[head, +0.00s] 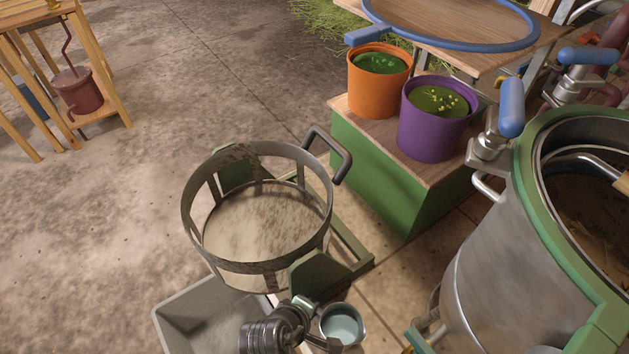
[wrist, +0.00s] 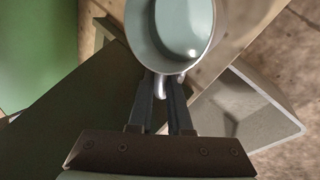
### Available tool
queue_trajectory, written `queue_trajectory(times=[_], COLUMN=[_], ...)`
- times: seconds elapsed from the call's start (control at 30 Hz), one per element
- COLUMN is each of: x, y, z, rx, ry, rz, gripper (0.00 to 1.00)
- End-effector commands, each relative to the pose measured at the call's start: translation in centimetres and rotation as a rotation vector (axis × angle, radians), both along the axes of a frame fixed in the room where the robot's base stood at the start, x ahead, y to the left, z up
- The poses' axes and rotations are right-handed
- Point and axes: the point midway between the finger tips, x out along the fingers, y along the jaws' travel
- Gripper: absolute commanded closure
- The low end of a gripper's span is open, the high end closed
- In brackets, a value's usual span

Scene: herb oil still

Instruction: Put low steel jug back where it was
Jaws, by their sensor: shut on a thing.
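The low steel jug (head: 343,325) is a small round metal vessel with a pale blue-green inside, at the bottom middle of the head view. In the wrist view the jug (wrist: 139,32) is at the top centre, seen from above, with its handle toward me. My gripper (wrist: 168,88) is shut on the jug's handle, one dark finger on each side. The jug looks roughly upright. In the head view, my wrist partly hides the gripper. I cannot tell whether the jug's underside touches anything.
A grey rectangular tub (head: 180,318) lies just left of my wrist. A slotted metal basket (head: 258,267) sits on a green stand behind it. A green box (head: 372,170) carries an orange pot (head: 378,82) and a purple pot (head: 432,135). A large steel still (head: 500,265) stands at right.

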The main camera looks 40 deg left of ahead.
Motion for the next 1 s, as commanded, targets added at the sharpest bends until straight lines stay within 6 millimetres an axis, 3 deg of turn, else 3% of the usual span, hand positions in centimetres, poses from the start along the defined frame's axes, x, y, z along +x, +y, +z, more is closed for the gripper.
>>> queue_trajectory(times=[0.4,0.43,0.57,0.87,1.0], x=[0.1,0.0,0.0,0.0,-0.5], y=[0.0,0.0,0.0,0.0,0.0], z=[-0.4,-0.4,-0.4,-0.3,0.7], rx=[0.001,0.001,0.001,0.001,0.001], ry=[-0.004,-0.001,-0.001,-0.001,-0.001], rz=[0.001,0.000,-0.001,-0.001,0.001], gripper=[1.00,0.78,0.54,0.53,0.53])
